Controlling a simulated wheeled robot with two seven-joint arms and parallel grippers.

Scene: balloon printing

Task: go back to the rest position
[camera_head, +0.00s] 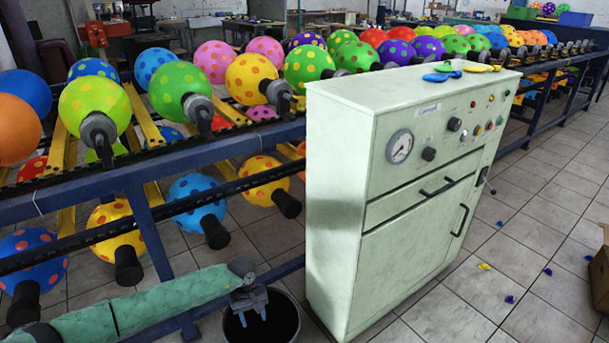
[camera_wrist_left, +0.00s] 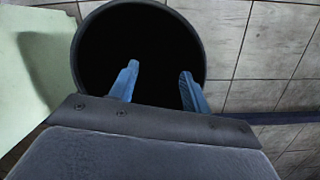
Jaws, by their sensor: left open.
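My left gripper (camera_head: 250,312) is at the lower left of the head view, at the end of my green-sleeved arm. It is over a dark round bin (camera_head: 284,320) on the floor. In the left wrist view, the two blue fingers of the left gripper (camera_wrist_left: 160,88) are apart, with nothing between them. The black inside of the bin (camera_wrist_left: 150,45) lies behind and below them. My right gripper is not in view.
A pale green control cabinet (camera_head: 400,240) stands just right of the bin, with flat balloons (camera_head: 442,77) on top. A blue rack (camera_head: 150,225) of dotted balloons runs along the left and back. Tiled floor (camera_head: 455,315) is mostly open at right, with small scraps. A cardboard box (camera_head: 600,268) is at the right edge.

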